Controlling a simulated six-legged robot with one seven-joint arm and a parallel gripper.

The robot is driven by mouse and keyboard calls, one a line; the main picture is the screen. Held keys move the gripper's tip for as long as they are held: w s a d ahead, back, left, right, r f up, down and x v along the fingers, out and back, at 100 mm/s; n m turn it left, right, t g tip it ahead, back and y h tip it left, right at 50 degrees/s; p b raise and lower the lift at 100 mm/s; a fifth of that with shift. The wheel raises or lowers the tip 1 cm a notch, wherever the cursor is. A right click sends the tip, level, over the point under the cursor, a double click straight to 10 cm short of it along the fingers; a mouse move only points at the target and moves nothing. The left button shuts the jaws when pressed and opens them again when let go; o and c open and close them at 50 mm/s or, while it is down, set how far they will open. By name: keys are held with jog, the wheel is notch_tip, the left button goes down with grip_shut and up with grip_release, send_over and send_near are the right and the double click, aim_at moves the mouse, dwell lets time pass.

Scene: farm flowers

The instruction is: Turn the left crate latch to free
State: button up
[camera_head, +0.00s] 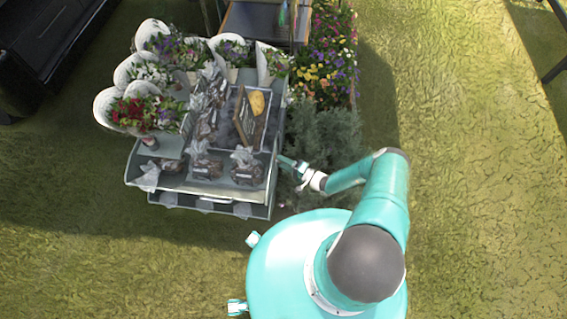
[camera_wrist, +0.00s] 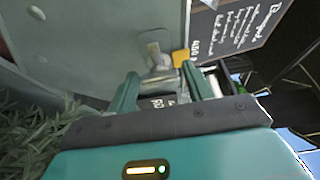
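A grey metal fitting (camera_wrist: 154,42), which looks like the latch, sits on a grey panel (camera_wrist: 85,35) in the wrist view. Its lower end lies between the tips of my gripper (camera_wrist: 161,72). The two teal fingers stand apart, one on each side of it, with no clear contact. A small yellow piece (camera_wrist: 181,57) is beside the right fingertip. In the head view, my gripper (camera_head: 287,162) is at the right side of the grey flower cart (camera_head: 200,190). The latch cannot be made out there. I cannot tell which crate the fitting belongs to.
Wrapped bouquets (camera_head: 143,108) and brown packages (camera_head: 246,167) fill the cart top, with a tray (camera_head: 238,148) among them. A bushy plant (camera_head: 325,135) stands close to my arm. A chalkboard sign (camera_wrist: 235,25) is to the right in the wrist view.

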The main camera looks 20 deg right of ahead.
jog(key=shift+o, duration=1.4)
jog(key=v, duration=1.3)
jog(key=shift+s+d, duration=0.25)
jog(key=shift+s, duration=0.05)
